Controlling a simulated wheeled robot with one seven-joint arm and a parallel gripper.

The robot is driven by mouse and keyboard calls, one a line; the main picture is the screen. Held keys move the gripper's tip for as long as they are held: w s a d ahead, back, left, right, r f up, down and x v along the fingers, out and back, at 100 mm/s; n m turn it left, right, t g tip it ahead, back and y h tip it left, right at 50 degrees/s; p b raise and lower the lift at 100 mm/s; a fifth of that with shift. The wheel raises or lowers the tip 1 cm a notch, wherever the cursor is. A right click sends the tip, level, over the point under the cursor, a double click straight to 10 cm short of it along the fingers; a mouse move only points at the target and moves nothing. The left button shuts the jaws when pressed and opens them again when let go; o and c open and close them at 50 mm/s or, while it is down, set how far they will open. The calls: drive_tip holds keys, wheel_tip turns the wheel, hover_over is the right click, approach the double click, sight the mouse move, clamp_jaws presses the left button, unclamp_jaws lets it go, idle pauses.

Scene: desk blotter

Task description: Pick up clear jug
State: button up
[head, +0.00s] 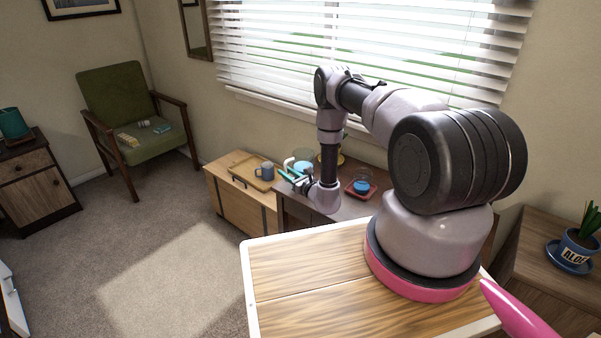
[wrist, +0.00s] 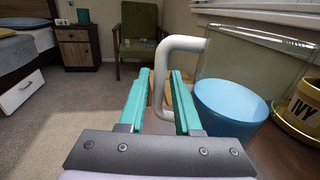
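The clear jug (wrist: 245,65) is see-through, with a white handle (wrist: 160,85) and a blue lower part. It stands on the dark cabinet top at the right of the wrist view. It also shows small in the head view (head: 304,156), partly hidden behind my gripper. My gripper (wrist: 161,76) has teal fingers, which are apart. The upright part of the handle stands between them, and I cannot tell whether either finger touches it. In the head view my gripper (head: 289,174) is at the jug's left side.
A yellow pot marked IVY (wrist: 300,110) stands right of the jug. A red tray (head: 373,189) with a blue-based clear vessel is to the right on the cabinet. Carpet (head: 180,245) in front is clear.

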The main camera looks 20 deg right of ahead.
drive_tip(key=shift+w+a, duration=0.1)
drive_tip(key=shift+w, duration=0.05)
clamp_jaws()
idle(1.4)
